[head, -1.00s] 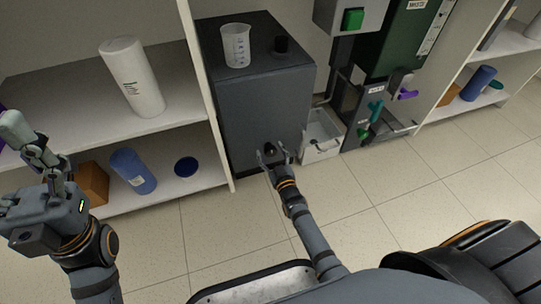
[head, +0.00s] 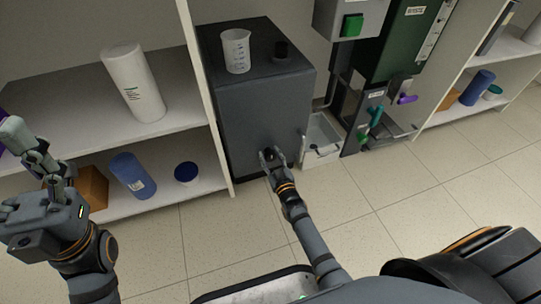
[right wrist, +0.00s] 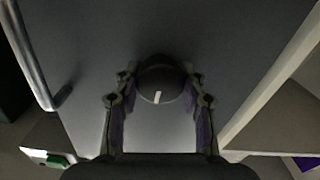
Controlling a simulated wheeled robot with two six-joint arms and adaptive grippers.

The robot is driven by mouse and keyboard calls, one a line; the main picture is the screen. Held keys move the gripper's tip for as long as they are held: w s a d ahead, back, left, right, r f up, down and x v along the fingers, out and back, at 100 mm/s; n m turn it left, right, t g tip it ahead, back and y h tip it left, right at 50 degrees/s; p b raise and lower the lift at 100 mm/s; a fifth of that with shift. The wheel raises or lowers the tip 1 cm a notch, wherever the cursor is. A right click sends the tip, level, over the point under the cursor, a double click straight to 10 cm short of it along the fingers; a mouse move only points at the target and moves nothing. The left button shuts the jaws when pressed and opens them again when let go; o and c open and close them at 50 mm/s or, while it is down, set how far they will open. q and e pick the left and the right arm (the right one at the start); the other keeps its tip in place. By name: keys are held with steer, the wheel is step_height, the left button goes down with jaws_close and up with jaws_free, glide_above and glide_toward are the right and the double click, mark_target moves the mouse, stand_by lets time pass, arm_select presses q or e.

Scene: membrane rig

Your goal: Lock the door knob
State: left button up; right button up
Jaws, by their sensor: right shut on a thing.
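The door knob (right wrist: 160,80) is a dark round knob with a short white mark, low on the front of a dark grey cabinet (head: 255,115). In the right wrist view its mark sits low and near the middle. My right gripper (head: 271,156) is at the knob, with one finger on each side of it in the right wrist view (right wrist: 160,95), shut on it. In the head view the gripper's fingers hide most of the knob. My left gripper (head: 28,150) is raised at the far left, away from the cabinet, with its fingers apart and nothing between them.
A beaker (head: 235,50) and a black knob-like cap (head: 281,49) are on the cabinet top. White shelves (head: 60,120) with bottles stand at left. A white bin (head: 320,140) and a green machine (head: 400,45) stand at right. The tiled floor in front is clear.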

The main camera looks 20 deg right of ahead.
steer(key=m+p, duration=0.3)
steer(key=shift+r, duration=0.2)
steer(key=m+p, duration=0.2)
steer(key=m, duration=0.2)
steer(key=shift+d+f, duration=0.1)
steer(key=m+p, duration=0.1)
steer(key=m, duration=0.4)
steer(key=shift+f+p, duration=0.1)
steer(key=shift+p, duration=0.2)
steer(key=m, duration=0.5)
steer(key=shift+d+f+p, duration=0.1)
steer(key=shift+p, duration=0.3)
steer(key=shift+m, duration=0.5)
steer(key=o, duration=1.2)
steer(key=shift+c, duration=0.2)
